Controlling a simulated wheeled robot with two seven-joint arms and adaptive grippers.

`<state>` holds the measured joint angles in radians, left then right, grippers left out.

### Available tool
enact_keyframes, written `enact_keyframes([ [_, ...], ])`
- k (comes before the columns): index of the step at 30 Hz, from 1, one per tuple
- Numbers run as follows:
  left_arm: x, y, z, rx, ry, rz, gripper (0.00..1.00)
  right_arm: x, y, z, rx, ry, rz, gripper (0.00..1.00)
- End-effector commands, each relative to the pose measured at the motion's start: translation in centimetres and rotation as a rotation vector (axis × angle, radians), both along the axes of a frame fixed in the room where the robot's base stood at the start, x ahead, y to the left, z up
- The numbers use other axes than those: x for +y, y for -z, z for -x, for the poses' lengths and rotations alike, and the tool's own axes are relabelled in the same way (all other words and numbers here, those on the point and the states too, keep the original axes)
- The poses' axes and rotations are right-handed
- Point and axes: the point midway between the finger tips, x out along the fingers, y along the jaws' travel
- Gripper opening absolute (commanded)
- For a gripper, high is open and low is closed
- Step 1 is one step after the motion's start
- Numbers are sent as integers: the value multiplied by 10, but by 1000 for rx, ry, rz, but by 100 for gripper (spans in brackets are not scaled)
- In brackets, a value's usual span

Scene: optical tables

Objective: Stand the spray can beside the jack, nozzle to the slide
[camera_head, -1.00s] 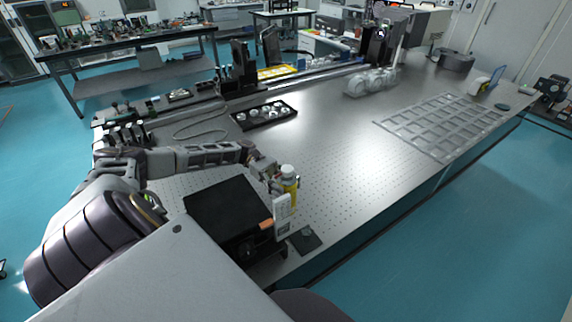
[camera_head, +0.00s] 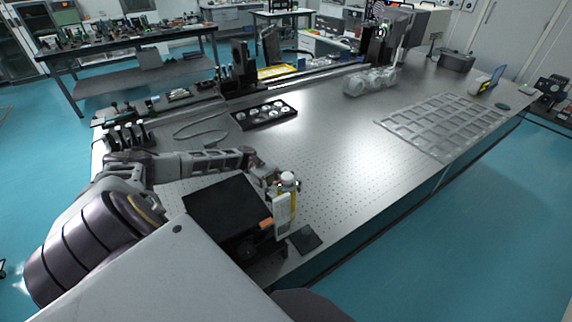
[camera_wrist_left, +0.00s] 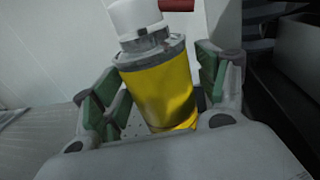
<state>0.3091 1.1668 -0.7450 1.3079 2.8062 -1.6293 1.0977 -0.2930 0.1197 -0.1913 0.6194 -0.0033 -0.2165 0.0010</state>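The spray can (camera_head: 291,192) is yellow with a white top and stands close to upright just right of the jack. The can's foot is hidden in the head view. The jack (camera_head: 228,212) has a flat black top and stands near the table's front edge. My right gripper is not in view. I cannot tell which part is the slide.
A white upright device (camera_head: 282,216) stands in front of the can, with an orange part (camera_head: 266,224) beside it. A dark flat plate (camera_head: 305,240) lies near the front edge. A black tray (camera_head: 264,115) of round parts lies behind. The table to the right is clear up to a grid frame (camera_head: 440,127).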

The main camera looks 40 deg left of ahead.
Motion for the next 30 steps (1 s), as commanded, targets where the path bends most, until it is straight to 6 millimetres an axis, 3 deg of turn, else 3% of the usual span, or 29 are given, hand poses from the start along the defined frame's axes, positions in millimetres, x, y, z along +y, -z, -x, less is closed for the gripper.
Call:
enact_keyframes([
  [14, 3, -2, -1, -1, -1, 0, 75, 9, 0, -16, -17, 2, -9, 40],
  [23, 33, -1, -4, -1, -3, 0, 75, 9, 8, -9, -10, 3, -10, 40],
  [30, 58, -1, -6, -2, -2, 0, 75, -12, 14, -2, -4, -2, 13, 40],
])
